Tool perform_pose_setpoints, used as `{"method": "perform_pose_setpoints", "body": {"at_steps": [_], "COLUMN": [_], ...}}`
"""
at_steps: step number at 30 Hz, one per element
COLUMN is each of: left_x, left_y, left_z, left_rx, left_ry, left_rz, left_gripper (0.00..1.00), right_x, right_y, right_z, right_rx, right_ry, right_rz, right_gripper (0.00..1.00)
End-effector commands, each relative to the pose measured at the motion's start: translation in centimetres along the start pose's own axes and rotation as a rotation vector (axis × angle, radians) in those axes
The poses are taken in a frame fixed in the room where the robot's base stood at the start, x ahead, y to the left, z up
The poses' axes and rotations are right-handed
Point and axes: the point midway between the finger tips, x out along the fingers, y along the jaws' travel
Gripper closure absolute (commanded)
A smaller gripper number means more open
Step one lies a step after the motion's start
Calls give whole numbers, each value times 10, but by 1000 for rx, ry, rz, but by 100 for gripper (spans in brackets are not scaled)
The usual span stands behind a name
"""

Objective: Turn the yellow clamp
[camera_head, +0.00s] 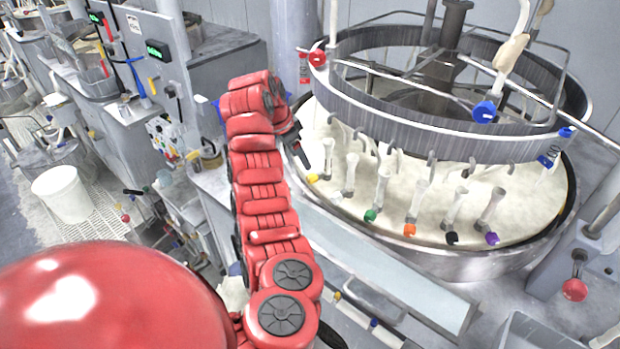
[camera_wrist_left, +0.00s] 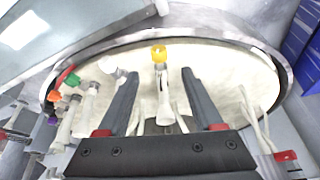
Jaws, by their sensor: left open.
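The yellow clamp (camera_head: 312,177) sits at the left end of a row of coloured clamps along the near rim of the round platen (camera_head: 400,215). In the left wrist view the yellow clamp (camera_wrist_left: 159,54) is near the upper middle, with its pale stem running down between my fingers. My left gripper (camera_head: 304,160) is just behind and left of the yellow clamp in the head view. In the left wrist view my left gripper (camera_wrist_left: 156,95) is open, one finger on each side of the stem, with gaps showing. My right gripper is not in view.
Green (camera_head: 371,215), orange (camera_head: 409,230), black (camera_head: 452,238) and purple (camera_head: 491,239) clamps stand to the right. A metal ring (camera_head: 430,125) hangs above the platen. A white bucket (camera_head: 62,194) stands far left.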

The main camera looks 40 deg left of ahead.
Motion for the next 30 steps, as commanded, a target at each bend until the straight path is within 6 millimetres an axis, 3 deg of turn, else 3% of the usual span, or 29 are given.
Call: {"method": "perform_pose_setpoints", "body": {"at_steps": [1, 12, 22, 30], "left_x": [15, 61, 92, 96], "left_y": [-1, 0, 1, 1], "left_z": [5, 2, 0, 0], "left_rx": [0, -1, -1, -1], "left_ry": [-4, 1, 0, 2], "left_rz": [-1, 3, 5, 2], "left_gripper": [32, 32, 32, 32], "right_x": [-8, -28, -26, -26], "right_y": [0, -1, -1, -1], "right_z": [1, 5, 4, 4], "right_rx": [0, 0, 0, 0], "right_ry": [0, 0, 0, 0], "right_rz": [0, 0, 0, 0], "right_gripper": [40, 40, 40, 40]}}
